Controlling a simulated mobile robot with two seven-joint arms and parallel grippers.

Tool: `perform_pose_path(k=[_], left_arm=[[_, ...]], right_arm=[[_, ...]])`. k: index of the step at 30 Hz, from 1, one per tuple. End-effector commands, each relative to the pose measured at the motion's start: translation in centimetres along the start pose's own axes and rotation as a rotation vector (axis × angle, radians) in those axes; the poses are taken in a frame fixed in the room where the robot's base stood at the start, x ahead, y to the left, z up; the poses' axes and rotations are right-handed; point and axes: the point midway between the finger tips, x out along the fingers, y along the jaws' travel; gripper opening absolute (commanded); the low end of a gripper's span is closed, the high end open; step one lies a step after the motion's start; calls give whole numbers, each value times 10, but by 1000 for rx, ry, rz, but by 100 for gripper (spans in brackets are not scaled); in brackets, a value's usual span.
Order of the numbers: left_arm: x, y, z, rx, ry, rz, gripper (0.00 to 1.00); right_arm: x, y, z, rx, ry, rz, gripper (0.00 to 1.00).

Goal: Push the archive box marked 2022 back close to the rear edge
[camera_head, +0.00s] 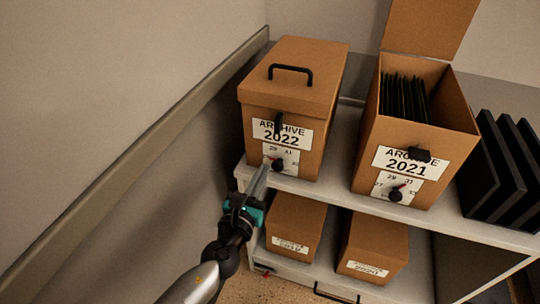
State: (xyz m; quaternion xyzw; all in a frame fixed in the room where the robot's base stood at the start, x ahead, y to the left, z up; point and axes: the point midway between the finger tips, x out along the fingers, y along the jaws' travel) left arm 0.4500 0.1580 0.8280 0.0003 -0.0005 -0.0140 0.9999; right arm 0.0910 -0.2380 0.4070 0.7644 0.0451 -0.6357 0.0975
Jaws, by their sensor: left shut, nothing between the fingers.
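The archive box marked 2022 (290,93) is a brown box with its lid shut and a black handle on top. It stands on the left end of the upper shelf (335,192), its front close to the shelf's front edge. Its front has a white label and a dial with a black knob. My left gripper (264,168) is shut, with its fingertips at the lower front of this box, beside the dial. I cannot tell whether the fingertips touch the box. My right gripper is not in view.
The open archive box marked 2021 (433,134) stands to the right, its lid raised and dark folders inside. Black upright files (492,178) stand further right. Two smaller boxes (295,228) (374,247) sit on the lower shelf. A wall with a rail (150,150) runs along the left.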

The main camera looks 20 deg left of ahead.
Motion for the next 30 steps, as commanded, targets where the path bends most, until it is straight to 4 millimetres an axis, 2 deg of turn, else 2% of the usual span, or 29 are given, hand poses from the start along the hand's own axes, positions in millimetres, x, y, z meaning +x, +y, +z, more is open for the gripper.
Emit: perform_pose_path(k=[1,6,12,26,30], left_arm=[[10,0,1,-1,-2,1,0],[36,0,0,0,-1,0,0],[54,0,0,-1,0,0,0],[59,0,0,-1,1,0,0],[68,0,-1,-1,0,-1,0]], right_arm=[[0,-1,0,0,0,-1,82],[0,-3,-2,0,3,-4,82],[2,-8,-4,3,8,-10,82],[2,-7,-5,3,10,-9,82],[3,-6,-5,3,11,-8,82]])
